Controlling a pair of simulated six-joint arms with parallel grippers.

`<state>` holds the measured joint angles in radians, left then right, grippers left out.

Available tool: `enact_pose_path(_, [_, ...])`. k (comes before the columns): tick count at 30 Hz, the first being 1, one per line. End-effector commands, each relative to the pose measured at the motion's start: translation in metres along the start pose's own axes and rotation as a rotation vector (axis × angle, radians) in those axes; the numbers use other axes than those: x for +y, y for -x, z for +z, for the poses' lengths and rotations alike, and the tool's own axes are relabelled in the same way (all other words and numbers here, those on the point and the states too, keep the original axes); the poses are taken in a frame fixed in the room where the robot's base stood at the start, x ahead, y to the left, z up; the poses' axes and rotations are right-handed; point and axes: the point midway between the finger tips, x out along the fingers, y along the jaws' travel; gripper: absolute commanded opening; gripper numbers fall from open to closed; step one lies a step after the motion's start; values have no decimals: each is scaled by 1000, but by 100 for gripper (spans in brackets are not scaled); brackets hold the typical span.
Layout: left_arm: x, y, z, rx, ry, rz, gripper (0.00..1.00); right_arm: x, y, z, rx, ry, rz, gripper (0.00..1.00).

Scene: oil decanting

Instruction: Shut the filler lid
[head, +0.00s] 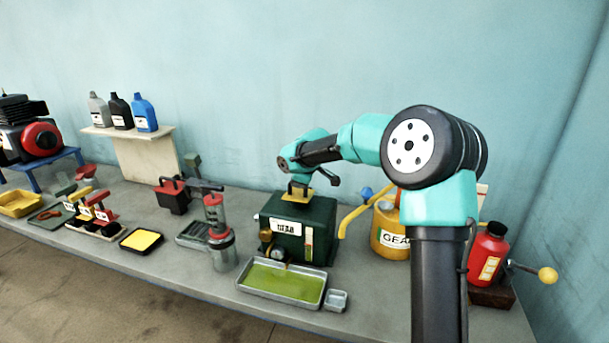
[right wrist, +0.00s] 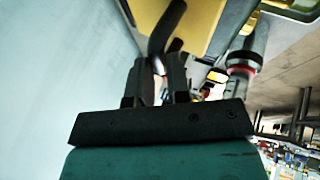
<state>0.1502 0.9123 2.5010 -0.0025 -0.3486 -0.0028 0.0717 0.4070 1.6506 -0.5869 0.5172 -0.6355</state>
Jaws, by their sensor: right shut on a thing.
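The dark green tank (head: 315,218) with a "GEAR" label stands at the middle of the bench. Its yellow filler lid (head: 290,197) is on its top, partly hidden by my right gripper (head: 298,184). In the right wrist view the yellow lid (right wrist: 196,22) fills the top, and my right gripper (right wrist: 160,75) is shut on its dark curved handle (right wrist: 165,28). I cannot tell whether the lid is fully flat on the tank. My left gripper is not in view.
A drip tray (head: 282,283) with green-yellow liquid lies in front of the tank. A yellow gear can (head: 387,236) and a red bottle (head: 487,255) stand to the right. A red-and-grey pump (head: 217,232) stands to the left.

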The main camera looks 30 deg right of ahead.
Motion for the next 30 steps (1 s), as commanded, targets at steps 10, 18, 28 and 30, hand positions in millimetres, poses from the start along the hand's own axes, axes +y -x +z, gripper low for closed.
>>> enact_pose_path(10, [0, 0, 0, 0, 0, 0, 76, -18, -9, 5, -8, -1, -9, 0])
enact_pose_path(18, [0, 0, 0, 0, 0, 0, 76, -23, -12, 6, -11, -4, -15, 0])
enact_pose_path(28, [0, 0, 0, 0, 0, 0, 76, -24, -13, 6, -11, -4, -17, 24])
enact_pose_path(30, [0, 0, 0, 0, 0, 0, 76, -24, -13, 5, -11, -3, -17, 31])
